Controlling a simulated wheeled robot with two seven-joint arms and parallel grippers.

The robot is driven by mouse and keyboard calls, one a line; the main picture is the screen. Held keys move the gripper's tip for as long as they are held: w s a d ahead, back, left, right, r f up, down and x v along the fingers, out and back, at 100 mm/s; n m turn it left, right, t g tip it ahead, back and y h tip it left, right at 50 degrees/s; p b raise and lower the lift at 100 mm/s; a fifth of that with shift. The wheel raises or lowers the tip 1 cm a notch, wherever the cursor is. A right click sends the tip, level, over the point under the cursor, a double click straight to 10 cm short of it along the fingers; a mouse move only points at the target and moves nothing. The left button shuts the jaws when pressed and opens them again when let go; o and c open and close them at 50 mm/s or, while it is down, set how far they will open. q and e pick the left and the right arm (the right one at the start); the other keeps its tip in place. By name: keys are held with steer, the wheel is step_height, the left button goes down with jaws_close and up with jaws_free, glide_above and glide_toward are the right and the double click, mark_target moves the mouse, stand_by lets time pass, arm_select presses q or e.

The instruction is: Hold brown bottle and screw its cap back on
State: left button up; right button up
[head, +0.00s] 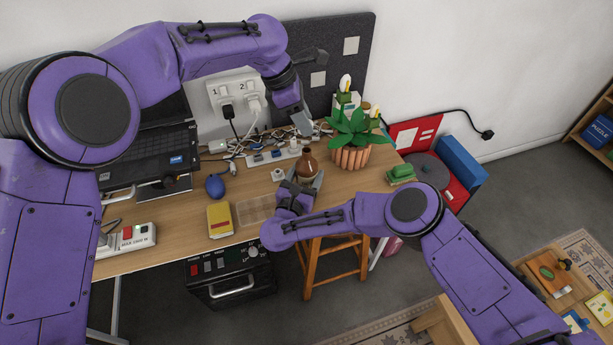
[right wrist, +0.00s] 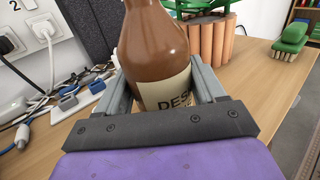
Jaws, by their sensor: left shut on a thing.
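The brown bottle (head: 307,166) stands upright on the wooden table; it also shows in the right wrist view (right wrist: 158,45) with a cream label. My right gripper (head: 305,186) is open low around the bottle, one finger on each side; whether the fingers touch it is unclear. In the right wrist view the fingers (right wrist: 165,95) flank the label. My left gripper (head: 301,126) is above the bottle, pointing down, apart from its neck. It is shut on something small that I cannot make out. I cannot pick out the cap, and the bottle's top is cropped in the wrist view.
A potted plant (head: 350,145) stands close right of the bottle. Cables and a power strip (head: 275,157) lie behind it. A small white roll (head: 278,174), a clear tray (head: 256,208) and a yellow box (head: 220,219) lie left. A green brush (head: 400,173) lies right.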

arm_select(q)
glide_above(309, 151)
steer(key=a, duration=0.1)
steer(key=shift+w+f, duration=0.2)
steer(key=shift+f, duration=2.3)
steer(key=shift+f, duration=0.1)
steer(key=shift+f, duration=0.8)
steer(key=shift+f, duration=0.5)
steer(key=m, duration=0.2)
steer(key=m+g, duration=0.1)
steer(key=m, duration=0.1)
steer(key=shift+w+d+f+g, duration=0.1)
steer(key=shift+d+g, duration=0.05)
steer(key=shift+g, duration=0.15)
steer(key=m+g, duration=0.1)
steer(key=m, duration=0.3)
steer(key=shift+w+d+y, duration=0.1)
steer(key=shift+y, duration=0.2)
steer(key=shift+m+g+y, duration=0.3)
steer(key=shift+m+g, duration=0.1)
steer(key=shift+m, duration=0.5)
